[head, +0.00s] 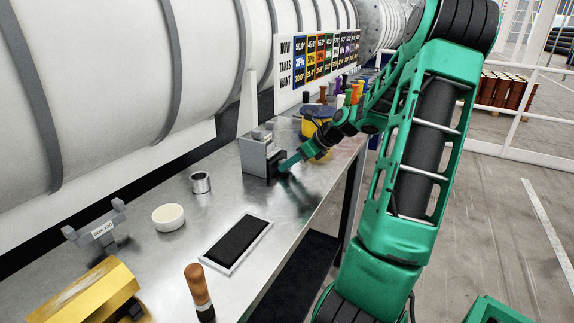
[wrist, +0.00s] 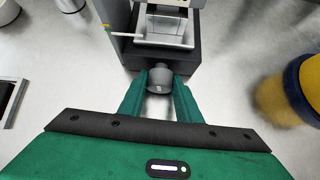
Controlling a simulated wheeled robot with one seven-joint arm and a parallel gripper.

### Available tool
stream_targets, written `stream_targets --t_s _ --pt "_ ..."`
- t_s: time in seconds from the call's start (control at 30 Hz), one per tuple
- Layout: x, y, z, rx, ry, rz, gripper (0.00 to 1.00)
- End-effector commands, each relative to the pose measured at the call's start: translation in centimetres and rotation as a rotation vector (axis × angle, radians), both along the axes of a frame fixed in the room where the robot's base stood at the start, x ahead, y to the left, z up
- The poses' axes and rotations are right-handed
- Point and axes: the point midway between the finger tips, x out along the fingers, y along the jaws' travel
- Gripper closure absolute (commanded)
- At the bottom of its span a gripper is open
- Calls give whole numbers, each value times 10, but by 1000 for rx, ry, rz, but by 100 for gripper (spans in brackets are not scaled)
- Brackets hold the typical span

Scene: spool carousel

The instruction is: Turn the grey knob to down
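The grey knob (wrist: 160,80) shows in the wrist view on the front of a grey box-like device with a dark base. My gripper (wrist: 161,98) has its two green fingers on either side of the knob, one left and one right. Whether both fingers touch it is hard to tell. In the head view my gripper (head: 287,166) is at the front of the grey device (head: 257,153) on the metal bench; the knob is hidden there. A small light-coloured lever or pointer (wrist: 126,35) sticks out to the left of the device in the wrist view.
On the bench (head: 225,205) are a metal cup (head: 200,183), a white bowl (head: 168,217), a black pad in a tray (head: 237,243), and an orange-handled tool (head: 198,288). A yellow-and-blue spool (head: 318,118) stands just beyond the device. A sign board (head: 318,57) stands behind.

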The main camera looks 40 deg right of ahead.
Motion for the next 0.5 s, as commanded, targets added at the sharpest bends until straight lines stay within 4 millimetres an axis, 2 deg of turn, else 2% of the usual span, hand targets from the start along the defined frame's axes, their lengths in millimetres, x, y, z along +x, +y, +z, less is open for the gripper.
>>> stream_targets --t_s 0.17,0.5 --pt "0 2 0 -42 -13 0 92" --pt "-1 4 0 -246 -86 -1 92"
